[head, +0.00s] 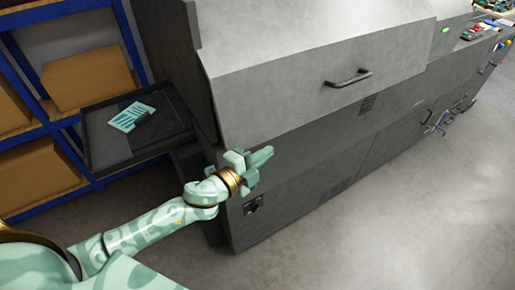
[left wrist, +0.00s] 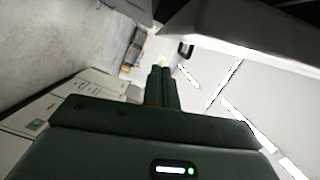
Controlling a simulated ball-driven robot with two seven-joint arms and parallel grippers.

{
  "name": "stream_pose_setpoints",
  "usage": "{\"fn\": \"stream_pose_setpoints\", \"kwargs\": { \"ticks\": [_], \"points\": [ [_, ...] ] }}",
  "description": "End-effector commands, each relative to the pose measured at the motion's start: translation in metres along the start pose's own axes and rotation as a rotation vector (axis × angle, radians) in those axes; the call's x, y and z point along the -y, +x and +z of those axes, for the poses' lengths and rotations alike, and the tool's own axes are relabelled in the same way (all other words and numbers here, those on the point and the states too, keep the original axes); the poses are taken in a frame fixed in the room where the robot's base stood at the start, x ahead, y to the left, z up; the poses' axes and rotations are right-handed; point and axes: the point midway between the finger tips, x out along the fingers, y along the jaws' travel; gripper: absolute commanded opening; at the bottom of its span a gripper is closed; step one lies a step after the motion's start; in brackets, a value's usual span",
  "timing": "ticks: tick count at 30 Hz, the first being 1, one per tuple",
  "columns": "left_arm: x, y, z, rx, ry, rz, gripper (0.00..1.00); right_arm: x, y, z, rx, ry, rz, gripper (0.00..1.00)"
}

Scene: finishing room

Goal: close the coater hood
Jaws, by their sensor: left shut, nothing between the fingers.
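The coater hood (head: 300,75) is the large grey sloped cover on the machine in the head view. It sits low over the darker grey machine body (head: 300,175). I cannot tell whether a gap is left under its lower edge. A dark bar handle (head: 348,78) is on its front face. My left gripper (head: 262,156) is shut and empty, in front of the hood's lower left corner and left of and below the handle. In the left wrist view, its fingers (left wrist: 159,75) are together, with a dark handle-like piece (left wrist: 185,49) beyond them. My right gripper is not in view.
A dark tray (head: 105,150) with a teal patterned piece (head: 131,116) stands left of the machine. Behind it is a blue shelf (head: 70,125) with cardboard boxes (head: 88,77). The floor (head: 400,220) in front of the machine is clear. More machine sections continue to the right.

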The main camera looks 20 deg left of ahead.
Motion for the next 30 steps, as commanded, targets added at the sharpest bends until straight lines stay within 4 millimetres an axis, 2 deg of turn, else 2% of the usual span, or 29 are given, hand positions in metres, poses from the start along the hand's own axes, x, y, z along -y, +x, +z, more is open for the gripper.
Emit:
{"fn": "stream_pose_setpoints", "kwargs": {
  "ticks": [3, 7, 19, 22, 27, 30],
  "points": [
    [-0.003, 0.003, 0.016, 0.001, 0.002, 0.002, 0.00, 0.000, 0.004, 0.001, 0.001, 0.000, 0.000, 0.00],
    [-0.002, 0.005, 0.025, 0.000, 0.000, 0.002, 0.00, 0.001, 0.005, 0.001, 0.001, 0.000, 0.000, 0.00],
    [-0.002, 0.006, 0.028, 0.000, 0.001, 0.001, 0.00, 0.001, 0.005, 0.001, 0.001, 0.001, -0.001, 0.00],
    [-0.010, 0.008, 0.037, 0.001, 0.020, -0.003, 0.00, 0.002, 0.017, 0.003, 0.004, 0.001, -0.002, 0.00],
    [-0.027, 0.016, 0.067, 0.003, 0.083, -0.018, 0.00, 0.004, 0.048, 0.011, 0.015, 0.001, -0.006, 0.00],
    [-0.031, 0.018, 0.079, 0.002, 0.112, -0.024, 0.00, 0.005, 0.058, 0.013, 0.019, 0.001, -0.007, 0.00]
  ]
}}
